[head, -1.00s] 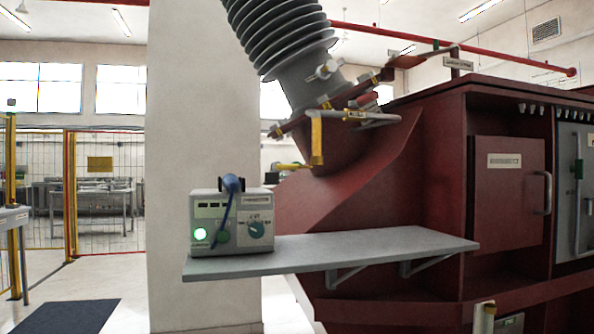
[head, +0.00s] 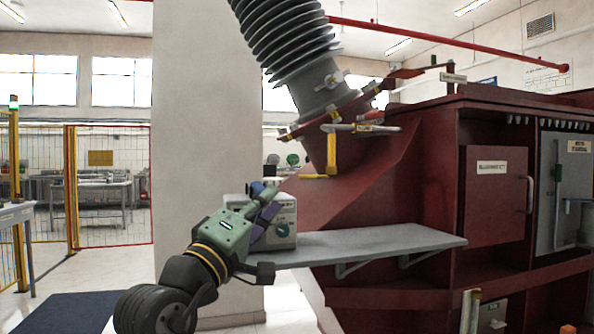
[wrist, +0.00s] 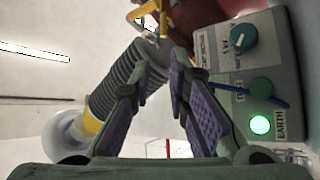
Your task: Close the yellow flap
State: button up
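A yellow L-shaped piece (head: 332,153), which looks like the flap, hangs below the flange of the grey ribbed bushing (head: 290,50). Its lower arm points left. In the wrist view a yellow part (wrist: 165,18) shows at the top, beyond the fingertips and cut by the frame edge. My gripper (head: 272,192) is in front of the control box, below and left of the yellow piece, and apart from it. In the wrist view my gripper (wrist: 158,72) has its two purple-padded fingers apart, with nothing held between them.
A grey control box (head: 284,218) with a dial stands on the shelf (head: 380,243), partly hidden by my gripper. Its green lamp (wrist: 260,125) is lit. The dark red cabinet (head: 430,200) is right, a pale pillar (head: 205,120) left. The shelf's right part is bare.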

aim_at(301, 177)
jog(key=shift+g+h, duration=0.3)
jog(key=p+x, duration=0.1)
jog(key=x, duration=0.2)
jog(key=p+x, duration=0.1)
jog(key=x, duration=0.3)
jog(key=p+x, duration=0.1)
jog(key=x, duration=0.2)
jog(key=shift+w+d+f+p, duration=0.15)
jog(key=shift+d+p, duration=0.25)
jog(key=shift+d, duration=0.1)
jog(key=shift+w+d, duration=0.3)
jog(key=shift+w, duration=0.25)
jog(key=shift+c, duration=0.2)
grip_shut()
